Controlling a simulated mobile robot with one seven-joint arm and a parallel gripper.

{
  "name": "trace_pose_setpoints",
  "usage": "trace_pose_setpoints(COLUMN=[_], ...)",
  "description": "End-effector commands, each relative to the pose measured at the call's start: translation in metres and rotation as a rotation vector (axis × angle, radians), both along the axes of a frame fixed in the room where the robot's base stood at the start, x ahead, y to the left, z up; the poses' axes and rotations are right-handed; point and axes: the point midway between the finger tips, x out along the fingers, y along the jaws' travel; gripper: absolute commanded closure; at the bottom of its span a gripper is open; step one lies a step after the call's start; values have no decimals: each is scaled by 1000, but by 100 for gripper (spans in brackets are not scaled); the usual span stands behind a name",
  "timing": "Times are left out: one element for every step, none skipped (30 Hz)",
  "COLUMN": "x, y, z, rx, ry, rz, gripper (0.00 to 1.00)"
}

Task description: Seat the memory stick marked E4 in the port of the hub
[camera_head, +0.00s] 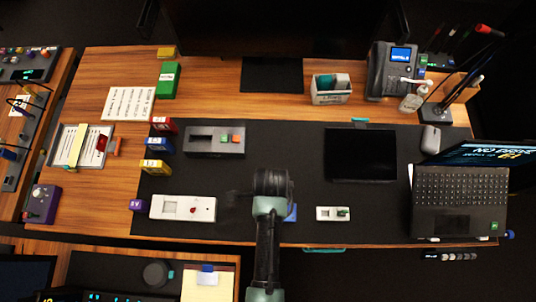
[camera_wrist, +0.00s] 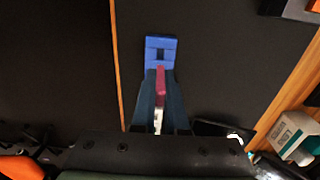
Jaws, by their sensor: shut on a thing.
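My gripper (camera_wrist: 161,78) is shut on a slim pink-magenta memory stick (camera_wrist: 160,82), held between the two dark blue fingers in the wrist view. A white part shows lower between the fingers. No E4 mark is readable on the stick. A blue block with a dark slot, which looks like the hub (camera_wrist: 161,42), lies just beyond the fingertips, with the stick lined up roughly with it. I cannot tell whether the stick touches it. In the head view the blue block (camera_head: 291,212) shows only at its edge, and my arm hides the gripper tip and stick.
A white device (camera_head: 182,208) with a red part lies left of my arm on the black mat (camera_head: 300,150). A small white device (camera_head: 333,213) with a green part lies to the right. A laptop (camera_head: 460,200) stands farther right. A grey box (camera_head: 214,141) and a dark tablet (camera_head: 360,155) lie behind.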

Motion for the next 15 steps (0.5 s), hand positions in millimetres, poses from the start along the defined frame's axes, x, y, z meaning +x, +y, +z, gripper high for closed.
trace_pose_setpoints(x=[0, 0, 0, 0, 0, 0, 0, 0, 0, 0, 0, 0, 0, 0, 0], y=[0, 0, 0, 0, 0, 1, 1, 1, 1, 1, 1, 1, 1, 1, 1], z=[0, 0, 1, 1, 1, 2, 2, 1, -4, -7, -9, -13, -16, -18, -22], rx=[0, 0, 0, 0, 0, 0, 1, 1, 1, 1, 1, 1, 1, 1, 1], ry=[0, 0, 0, 0, 0, 1, 1, 1, 1, 0, 0, 0, 0, 0, 0], rz=[1, 2, 2, 2, 2, 2, 3, 3, 3, 3, 3, 3, 3, 3, 3], gripper=[100, 100, 100, 100, 100, 100, 100, 100, 100, 100, 100, 100, 100, 100, 100])
